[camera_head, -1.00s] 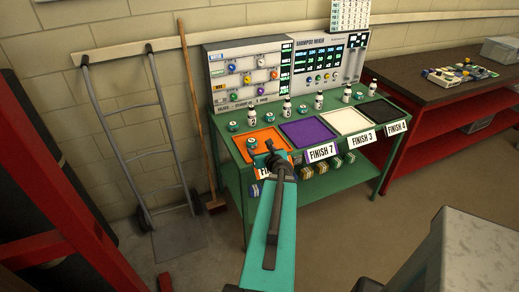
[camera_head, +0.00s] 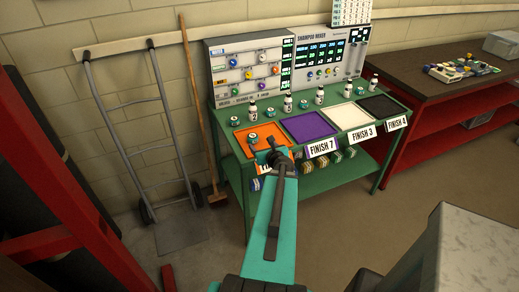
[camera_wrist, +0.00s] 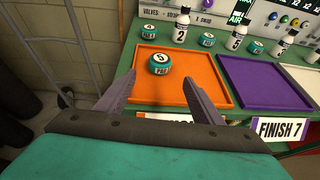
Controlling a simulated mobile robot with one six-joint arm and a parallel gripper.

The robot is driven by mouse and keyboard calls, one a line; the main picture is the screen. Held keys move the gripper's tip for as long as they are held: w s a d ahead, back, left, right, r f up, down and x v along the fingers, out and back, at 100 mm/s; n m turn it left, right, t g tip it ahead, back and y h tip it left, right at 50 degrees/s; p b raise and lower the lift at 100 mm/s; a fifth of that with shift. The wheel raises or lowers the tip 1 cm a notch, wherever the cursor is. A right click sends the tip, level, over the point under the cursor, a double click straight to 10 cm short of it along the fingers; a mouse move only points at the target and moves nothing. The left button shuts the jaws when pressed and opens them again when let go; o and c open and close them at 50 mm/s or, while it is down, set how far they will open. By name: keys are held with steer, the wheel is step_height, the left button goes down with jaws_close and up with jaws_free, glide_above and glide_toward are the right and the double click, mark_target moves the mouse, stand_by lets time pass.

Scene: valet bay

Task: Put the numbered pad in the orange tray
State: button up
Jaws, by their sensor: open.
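A round teal pad with a white numbered top, perhaps a 5, (camera_wrist: 160,63) lies inside the orange tray (camera_wrist: 216,98), towards its back left. In the head view the pad (camera_head: 253,139) also shows on the orange tray (camera_head: 239,138). My gripper (camera_wrist: 155,90) is open and empty. Its two fingers reach over the front of the tray, one on each side and short of the pad, with a gap between them and it. In the head view my gripper (camera_head: 270,153) is small and partly covers the tray's front and its label.
A purple tray (camera_head: 310,125), a white tray (camera_head: 347,115) and a black tray (camera_head: 382,106) stand to the right. Several bottles and similar pads (camera_wrist: 207,39) line the bench behind the trays, below a control panel (camera_head: 248,71). A hand truck (camera_head: 167,117) leans at left.

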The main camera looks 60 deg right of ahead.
steer(key=shift+w+a, duration=0.1)
steer(key=w+a+f+n+g+y, duration=0.1)
steer(key=w+a+f+n+y, duration=0.5)
steer(key=a, duration=0.7)
steer(key=w+a+f+n+g+y, duration=0.1)
steer(key=w+a+f+n, duration=0.2)
steer(key=a+f+n, duration=0.75)
steer(key=w+a+f+n+g+y, duration=0.1)
steer(key=w+a+f+n+y, duration=0.35)
steer(key=a, duration=1.05)
steer(key=s+a+f+n+g+y, duration=0.1)
steer(key=s+a+f+n+g, duration=0.3)
steer(key=a, duration=0.4)
steer(key=s+a+f+n+g, duration=0.2)
steer(key=s+a+f+n, duration=0.15)
steer(key=a+n, duration=0.4)
steer(key=s+a+f+n+g+h, duration=0.2)
steer(key=s+a+n+g, duration=0.1)
steer(key=s+n, duration=0.3)
steer(key=s+a+f+n+g+h, duration=0.1)
steer(key=s+a+n+g, duration=0.2)
steer(key=s, duration=0.7)
steer(key=a+n, duration=0.2)
steer(key=shift+s+a+f+n+g+h, duration=0.2)
steer(key=shift+s+f+n+g+h, duration=0.1)
steer(key=shift+f+n+h, duration=0.1)
